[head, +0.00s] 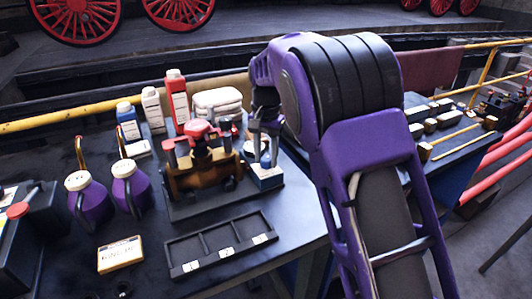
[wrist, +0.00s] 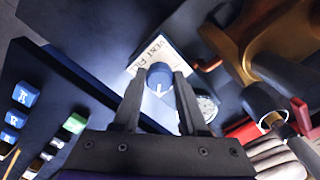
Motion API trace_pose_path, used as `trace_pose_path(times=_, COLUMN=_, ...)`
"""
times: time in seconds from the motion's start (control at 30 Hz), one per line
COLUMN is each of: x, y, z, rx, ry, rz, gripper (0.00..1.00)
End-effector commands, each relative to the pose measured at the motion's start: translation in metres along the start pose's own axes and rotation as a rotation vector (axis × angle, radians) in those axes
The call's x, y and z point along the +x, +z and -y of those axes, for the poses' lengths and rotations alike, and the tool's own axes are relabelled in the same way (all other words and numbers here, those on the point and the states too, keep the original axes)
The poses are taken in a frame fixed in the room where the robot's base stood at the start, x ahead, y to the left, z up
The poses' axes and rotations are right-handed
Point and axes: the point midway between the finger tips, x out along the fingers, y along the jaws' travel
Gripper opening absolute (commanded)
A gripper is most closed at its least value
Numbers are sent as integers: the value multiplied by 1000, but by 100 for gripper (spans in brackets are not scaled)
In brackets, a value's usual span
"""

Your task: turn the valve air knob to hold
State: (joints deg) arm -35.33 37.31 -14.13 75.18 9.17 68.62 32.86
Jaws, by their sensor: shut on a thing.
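The valve's air knob (wrist: 159,72) is a round blue knob with a white arrow. In the wrist view the arrow points down, towards my gripper's base. The knob sits in front of a white plate (wrist: 150,50) with dark lettering, only partly readable. My gripper (wrist: 160,84) is shut on the knob, one finger on each side of it. In the head view my gripper (head: 266,140) reaches down to the small blue valve block (head: 266,178), right of the brass and red pump assembly (head: 203,172). The fingers partly hide the knob there.
A round gauge (wrist: 207,106) is close to the right finger. Bottles, including a red one (head: 177,100), stand behind the assembly. Two purple jugs (head: 130,185) stand left. A numbered tray (head: 220,244) lies in front.

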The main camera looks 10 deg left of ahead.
Motion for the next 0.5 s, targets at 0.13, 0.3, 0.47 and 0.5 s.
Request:
trace_pose_path(times=0.13, x=-4, y=0, z=-1, rx=-116, ry=0, rz=2, gripper=0)
trace_pose_path(times=0.3, x=-4, y=0, z=-1, rx=-276, ry=0, rz=2, gripper=0)
trace_pose_path(times=0.47, x=-4, y=-1, z=-1, rx=-428, ry=-1, rz=0, gripper=0)
trace_pose_path(times=0.5, x=-3, y=0, z=-1, rx=-465, ry=-1, rz=1, gripper=0)
